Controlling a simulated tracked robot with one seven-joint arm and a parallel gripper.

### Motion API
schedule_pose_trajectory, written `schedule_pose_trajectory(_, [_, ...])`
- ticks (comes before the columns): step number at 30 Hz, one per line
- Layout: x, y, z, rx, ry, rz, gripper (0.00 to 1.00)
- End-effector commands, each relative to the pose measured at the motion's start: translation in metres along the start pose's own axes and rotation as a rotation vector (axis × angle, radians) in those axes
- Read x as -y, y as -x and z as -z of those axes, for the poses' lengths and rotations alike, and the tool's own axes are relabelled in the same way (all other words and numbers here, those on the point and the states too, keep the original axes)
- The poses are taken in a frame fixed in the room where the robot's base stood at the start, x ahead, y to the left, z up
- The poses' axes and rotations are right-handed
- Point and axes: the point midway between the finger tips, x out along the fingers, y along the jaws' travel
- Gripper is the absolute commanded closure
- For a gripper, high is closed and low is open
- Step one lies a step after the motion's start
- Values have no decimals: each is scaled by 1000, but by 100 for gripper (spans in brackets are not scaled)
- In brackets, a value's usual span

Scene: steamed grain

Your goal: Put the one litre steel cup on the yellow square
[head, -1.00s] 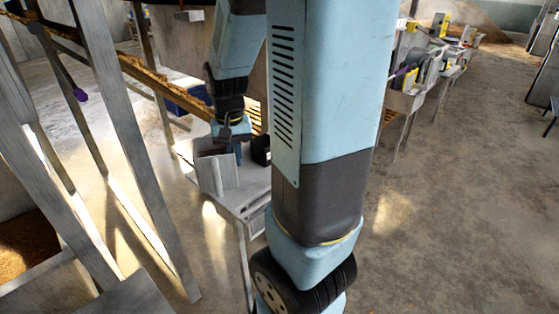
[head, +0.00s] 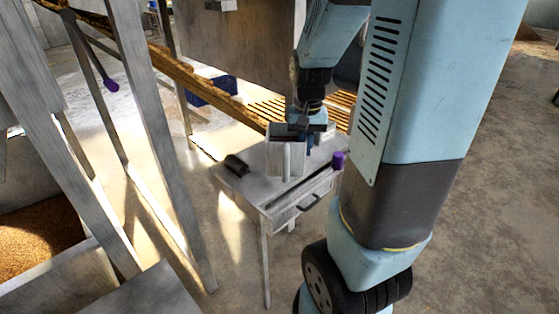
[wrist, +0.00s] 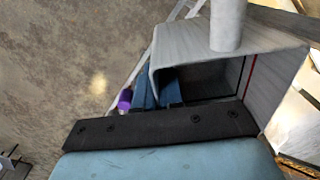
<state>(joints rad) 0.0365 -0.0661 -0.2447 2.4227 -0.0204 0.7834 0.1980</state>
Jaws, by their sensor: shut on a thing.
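The steel cup (head: 272,163) is a grey, box-shaped vessel with a bar-like handle. In the head view it is at my gripper (head: 308,143), over or on the small grey table; I cannot tell whether its base touches the top. In the wrist view the cup (wrist: 272,55) shows its open mouth and its pale round handle (wrist: 228,25). My gripper's blue fingers (wrist: 157,88) are shut on the cup's near left wall, one seemingly inside. I see no yellow square in either view.
The small table (head: 238,187) has a drawer with a dark handle. A dark object (head: 236,163) lies at its left, and a purple object (head: 338,159) is at its right edge. Grey posts (head: 150,130) stand at left, by a grain bin (head: 40,240). Floor is open at right.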

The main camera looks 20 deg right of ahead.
Motion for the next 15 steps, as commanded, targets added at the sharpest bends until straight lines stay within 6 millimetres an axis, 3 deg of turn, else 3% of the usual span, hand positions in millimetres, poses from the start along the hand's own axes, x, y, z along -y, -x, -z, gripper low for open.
schedule_pose_trajectory(5, [3, -3, 6, 0, 1, 0, 100])
schedule_pose_trajectory(15, [23, -24, 48, 2, 3, -2, 100])
